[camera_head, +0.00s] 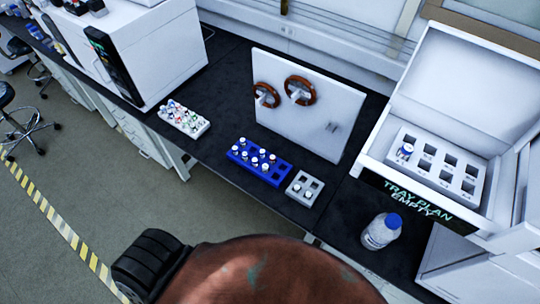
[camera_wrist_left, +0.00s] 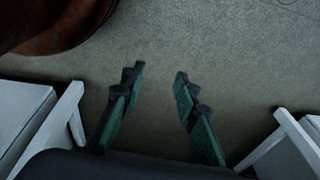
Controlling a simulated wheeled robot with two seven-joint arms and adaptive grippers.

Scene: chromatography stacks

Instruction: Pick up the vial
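Several small vials with white and red caps stand in a blue rack (camera_head: 284,178) on the black bench. A white rack (camera_head: 199,131) to the left holds several vials with coloured tops. I cannot tell which vial is meant. My left gripper (camera_wrist_left: 157,77) is open and empty, with bare floor beyond its green fingers. Neither gripper's fingers show in the head view.
A white upright panel (camera_head: 315,128) with two brown rings stands behind the racks. An open white box (camera_head: 455,80) surrounds the tray. A blue-capped bottle (camera_head: 380,233) stands at front right. A white instrument (camera_head: 155,50) is at left. "TRAY PLAN EMPTY" shows before the tray.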

